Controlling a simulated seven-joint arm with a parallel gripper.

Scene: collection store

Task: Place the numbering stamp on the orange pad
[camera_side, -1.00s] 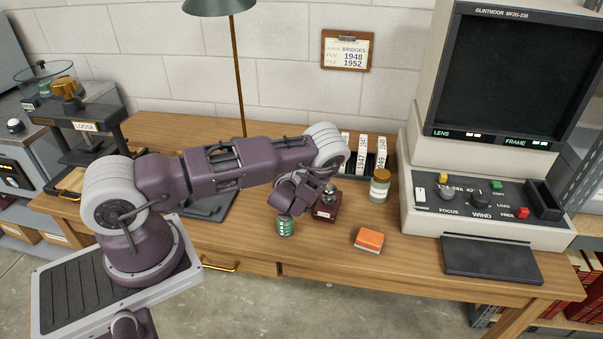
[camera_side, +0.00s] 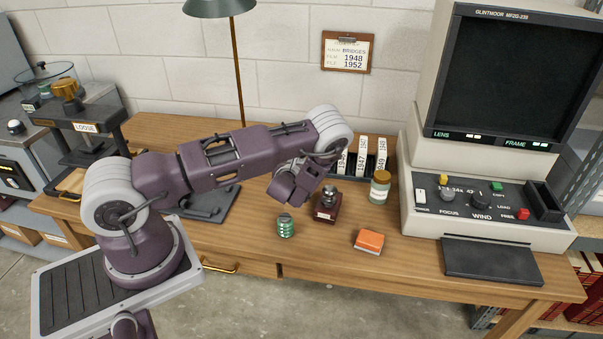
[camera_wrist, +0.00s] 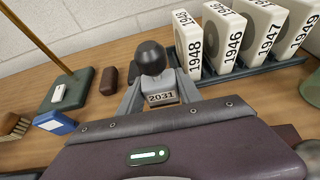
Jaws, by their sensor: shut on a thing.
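In the wrist view, my gripper (camera_wrist: 160,90) is shut on the numbering stamp (camera_wrist: 153,60), a grey body with a round black knob and a "2031" label. In the side view, my gripper (camera_side: 287,187) hangs above the table behind a green ribbed cylinder; the stamp is hidden or too small to make out there. The orange pad (camera_side: 370,238), an orange-topped block with a grey base, lies on the table nearer the front, to the right of my gripper and below it. Its top is bare. It is not in the wrist view.
The green cylinder (camera_side: 285,225) and a dark red block with a metal knob (camera_side: 327,207) stand between my gripper and the pad. A jar (camera_side: 380,187) and a rack of numbered boxes (camera_side: 361,158) stand behind. The film reader (camera_side: 480,210) fills the right.

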